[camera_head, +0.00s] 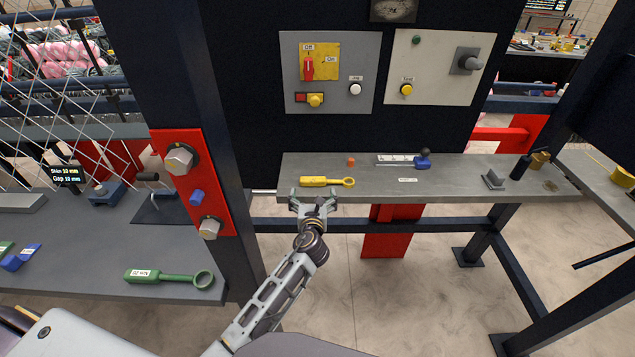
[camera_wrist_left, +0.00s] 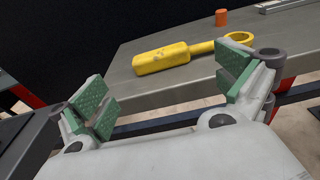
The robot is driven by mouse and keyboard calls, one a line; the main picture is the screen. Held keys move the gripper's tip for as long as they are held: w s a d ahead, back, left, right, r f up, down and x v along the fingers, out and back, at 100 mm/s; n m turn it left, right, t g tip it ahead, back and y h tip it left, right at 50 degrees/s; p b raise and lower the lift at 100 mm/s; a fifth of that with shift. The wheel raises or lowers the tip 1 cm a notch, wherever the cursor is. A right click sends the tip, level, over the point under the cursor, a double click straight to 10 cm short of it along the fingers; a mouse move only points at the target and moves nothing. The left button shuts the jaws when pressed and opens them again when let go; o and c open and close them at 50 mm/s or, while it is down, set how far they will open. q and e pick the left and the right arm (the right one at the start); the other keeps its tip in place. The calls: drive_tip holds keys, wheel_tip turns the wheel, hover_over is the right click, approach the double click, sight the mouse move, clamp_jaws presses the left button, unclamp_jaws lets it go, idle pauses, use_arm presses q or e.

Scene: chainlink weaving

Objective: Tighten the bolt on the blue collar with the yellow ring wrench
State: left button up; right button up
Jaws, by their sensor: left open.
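The yellow ring wrench (camera_head: 320,182) lies flat near the front edge of the grey shelf, its ring to the right. It also shows in the left wrist view (camera_wrist_left: 163,60), beyond the fingers. My left gripper (camera_head: 314,195) is open and empty at the shelf's front edge, just short of the wrench and apart from it. Its green pads (camera_wrist_left: 172,93) are spread wide in the left wrist view. I cannot tell which blue part is the collar: a blue piece (camera_head: 197,197) sits between two large bolts on a red plate, and a blue slider (camera_head: 423,162) stands on the shelf.
The grey shelf (camera_head: 460,180) also holds a small orange cylinder (camera_head: 351,161) behind the wrench. A dark post (camera_head: 165,75) with the red plate (camera_head: 180,150) stands left of my arm. A green ring wrench (camera_head: 165,276) lies on the left table. Control panels (camera_head: 330,100) rise behind the shelf.

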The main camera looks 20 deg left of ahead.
sight(313, 182)
use_arm(q)
drive_tip(key=shift+x, duration=1.1)
drive_tip(key=shift+w, duration=0.1)
use_arm(e)
drive_tip(key=shift+d, duration=0.5)
use_arm(q)
drive_tip(key=shift+x, duration=2.6)
use_arm(e)
drive_tip(key=shift+a+r, duration=0.1)
drive_tip(key=shift+a, duration=0.15)
use_arm(q)
drive_tip(key=shift+a+r, duration=0.1)
drive_tip(key=shift+a, duration=0.05)
use_arm(e)
drive_tip(key=shift+d, duration=0.15)
use_arm(q)
drive_tip(key=shift+c, duration=0.7)
drive_tip(key=c, duration=0.8)
use_arm(e)
drive_tip(key=shift+d, duration=0.15)
